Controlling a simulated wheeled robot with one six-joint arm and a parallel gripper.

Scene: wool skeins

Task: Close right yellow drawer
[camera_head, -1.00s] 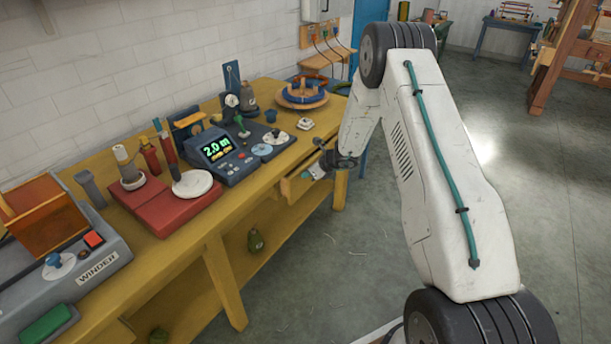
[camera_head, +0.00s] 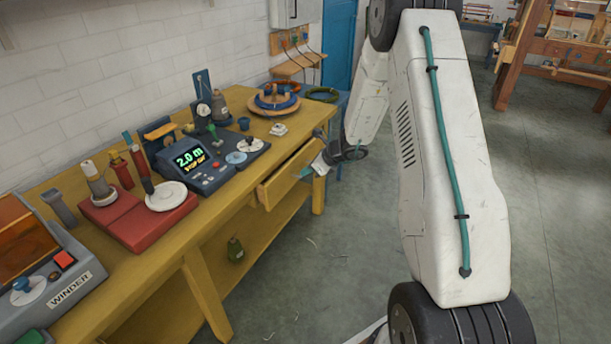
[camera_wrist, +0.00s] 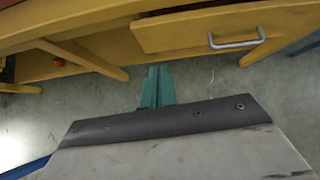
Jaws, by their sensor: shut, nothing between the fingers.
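The right yellow drawer (camera_head: 290,178) stands pulled out from the right end of the yellow bench in the head view. Its front also shows at the top right of the wrist view (camera_wrist: 175,36), with a grey bar handle (camera_wrist: 237,42). My gripper (camera_head: 304,172) is beside the drawer front in the head view. In the wrist view its teal fingers (camera_wrist: 157,70) are together and empty, below the drawer front in the picture and left of the handle. I cannot tell whether the fingers touch the drawer.
The yellow bench (camera_head: 130,262) carries a winder (camera_head: 62,290), a red device (camera_head: 135,218), a meter with a lit display (camera_head: 195,165) and a round wooden stand (camera_head: 275,103). The grey floor right of the bench is open.

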